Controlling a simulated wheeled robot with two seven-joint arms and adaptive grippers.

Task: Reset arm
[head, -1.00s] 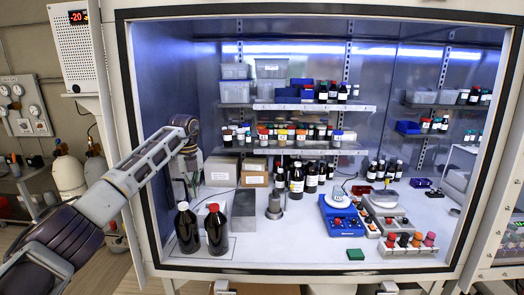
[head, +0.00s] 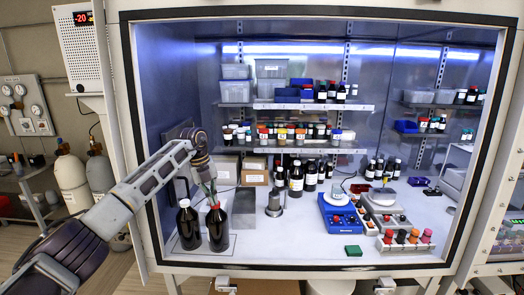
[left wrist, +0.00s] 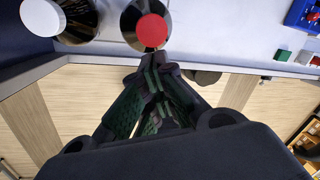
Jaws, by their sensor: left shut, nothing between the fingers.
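My left gripper (head: 211,197) reaches through the front opening of the glove box from the left. It is shut and empty, pointing down just above the dark bottle with the red cap (head: 216,227). In the left wrist view the shut fingers (left wrist: 160,68) end close to the red cap (left wrist: 152,30); I cannot tell whether they touch it. A dark bottle with a white cap (head: 188,225) stands upright to the left of it, and its cap also shows in the left wrist view (left wrist: 42,17). My right gripper is not in view.
The glove box frame (head: 300,268) surrounds the opening. Behind the bottles stand a grey block (head: 243,208) and cardboard boxes (head: 254,170). Shelves with bottles (head: 305,106) line the back. The front middle floor is clear.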

